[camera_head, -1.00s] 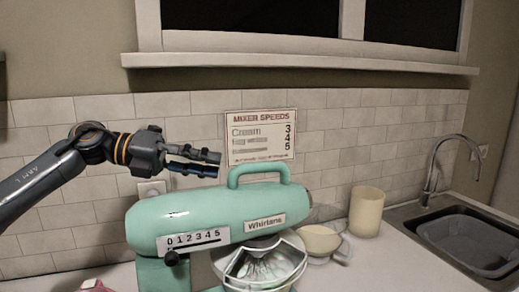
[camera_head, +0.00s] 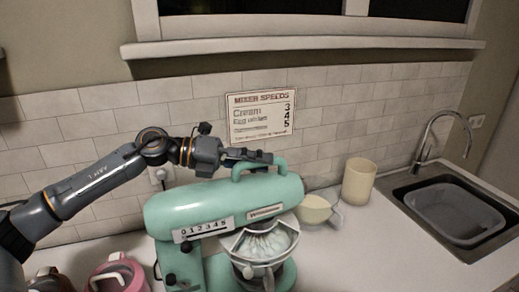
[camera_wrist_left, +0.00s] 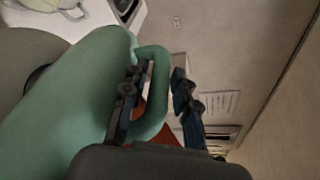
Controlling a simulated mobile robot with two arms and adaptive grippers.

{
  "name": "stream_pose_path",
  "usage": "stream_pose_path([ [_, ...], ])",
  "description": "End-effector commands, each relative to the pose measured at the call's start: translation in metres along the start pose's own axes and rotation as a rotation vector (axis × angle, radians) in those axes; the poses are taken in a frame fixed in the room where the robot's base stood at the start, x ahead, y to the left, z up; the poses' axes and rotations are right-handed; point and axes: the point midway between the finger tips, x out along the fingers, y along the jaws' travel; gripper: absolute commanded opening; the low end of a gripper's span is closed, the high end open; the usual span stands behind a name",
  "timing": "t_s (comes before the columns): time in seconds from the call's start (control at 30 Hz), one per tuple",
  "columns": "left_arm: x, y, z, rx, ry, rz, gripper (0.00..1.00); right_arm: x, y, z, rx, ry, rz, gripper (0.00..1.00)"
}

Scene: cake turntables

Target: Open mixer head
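The mint-green mixer (camera_head: 225,205) stands on the counter, with its head down over a bowl (camera_head: 262,248) that has a clear guard. An arched green handle (camera_head: 279,162) rises from the top of the head. My left gripper (camera_head: 258,157) is at this handle. In the left wrist view, my left gripper's fingers (camera_wrist_left: 158,85) are apart, with the handle's bar (camera_wrist_left: 158,95) between them. A gap shows between the bar and the right-hand finger. Contact on the other side is unclear. My right gripper is out of view.
A cream canister (camera_head: 359,181) and a glass cup with pale contents (camera_head: 314,209) stand right of the mixer, before the sink (camera_head: 455,214). A pink container (camera_head: 118,274) is at the lower left. A speed chart (camera_head: 261,117) hangs on the tiled wall behind.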

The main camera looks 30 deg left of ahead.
Motion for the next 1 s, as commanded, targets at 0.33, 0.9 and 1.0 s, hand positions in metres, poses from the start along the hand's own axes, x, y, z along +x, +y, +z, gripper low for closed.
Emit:
stream_pose_path([
  [0.33, 0.0053, 0.0001, -0.0004, 0.001, 0.000, 0.000, 0.29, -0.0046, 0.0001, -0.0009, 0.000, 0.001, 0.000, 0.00],
  [0.9, 0.0051, -0.0003, 0.0016, 0.004, -0.006, -0.008, 0.00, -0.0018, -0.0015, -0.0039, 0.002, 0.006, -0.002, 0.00],
  [1.0, 0.0049, -0.0024, 0.0056, 0.009, -0.019, -0.025, 0.00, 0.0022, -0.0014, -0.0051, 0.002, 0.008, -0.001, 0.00],
])
